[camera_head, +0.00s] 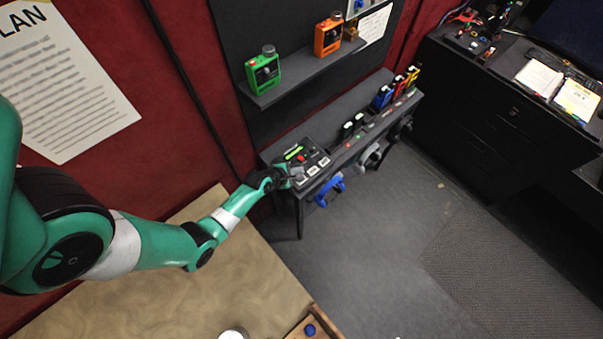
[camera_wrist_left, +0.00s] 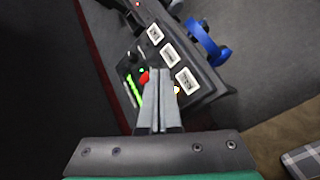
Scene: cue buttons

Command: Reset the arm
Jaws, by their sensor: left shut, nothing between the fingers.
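My left arm reaches across the head view from the left to the dark bench. My left gripper (camera_head: 284,176) is at the near end of the bench, beside a black control panel (camera_head: 306,163). In the left wrist view, the gripper (camera_wrist_left: 159,72) is shut and empty, its grey fingers together over the panel. The panel carries a red button (camera_wrist_left: 144,77), a lit green strip (camera_wrist_left: 133,90) and several white labelled tiles (camera_wrist_left: 170,54). The fingers hide part of the panel; I cannot tell whether they touch it. My right gripper does not show.
A green device (camera_head: 263,74) and an orange device (camera_head: 328,37) stand on the shelf above the bench. Blue headphones (camera_head: 330,190) hang on the bench front. Several coloured items (camera_head: 396,90) stand farther along. A wooden tray (camera_head: 333,326) with a blue ball is at the bottom.

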